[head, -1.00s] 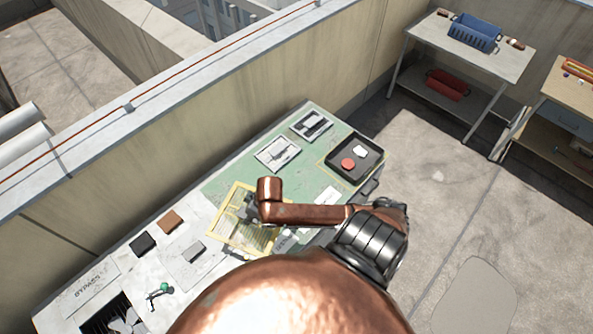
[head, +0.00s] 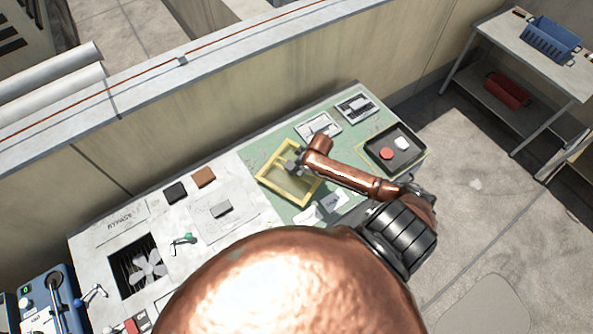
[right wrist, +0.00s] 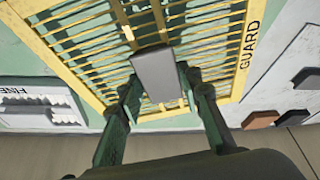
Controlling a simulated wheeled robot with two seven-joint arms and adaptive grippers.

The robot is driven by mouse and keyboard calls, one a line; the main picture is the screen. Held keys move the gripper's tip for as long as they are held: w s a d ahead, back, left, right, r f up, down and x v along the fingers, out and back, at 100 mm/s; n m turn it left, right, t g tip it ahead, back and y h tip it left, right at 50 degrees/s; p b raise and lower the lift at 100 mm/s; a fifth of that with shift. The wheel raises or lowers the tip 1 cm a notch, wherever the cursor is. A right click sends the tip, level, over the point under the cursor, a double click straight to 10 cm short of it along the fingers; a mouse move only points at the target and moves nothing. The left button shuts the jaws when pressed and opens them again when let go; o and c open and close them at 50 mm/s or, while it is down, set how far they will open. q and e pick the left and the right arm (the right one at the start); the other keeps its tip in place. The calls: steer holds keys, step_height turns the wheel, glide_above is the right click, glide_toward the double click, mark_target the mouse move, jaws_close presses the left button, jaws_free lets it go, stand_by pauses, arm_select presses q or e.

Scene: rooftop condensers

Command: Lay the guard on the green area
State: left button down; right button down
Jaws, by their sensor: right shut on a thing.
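The guard (head: 262,180) is a yellow frame with a barred grille. In the head view it appears within the green area (head: 345,132) of the bench, beside the edge with the white part. The right wrist view shows its yellow bars and the word GUARD on its rim (right wrist: 251,45). My right gripper (head: 297,163) is shut on the guard's grey handle (right wrist: 157,73), with a finger on each side. The guard looks roughly level with the bench; I cannot tell whether it touches the green surface. My left gripper is not in view.
A black tray (head: 378,160) with a red and a white piece stands at the green area's right. Two grey framed plates (head: 318,126) lie at its back. White labels (head: 335,200) lie in front. A fan opening (head: 128,275) is on the left.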

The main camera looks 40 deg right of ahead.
steer(key=shift+w+d+f, duration=0.1)
steer(key=shift+d+f, duration=0.05)
steer(key=shift+f, duration=1.45)
steer(key=c, duration=1.4)
jaws_free()
steer(key=shift+f, duration=0.15)
steer(key=v, duration=1.2)
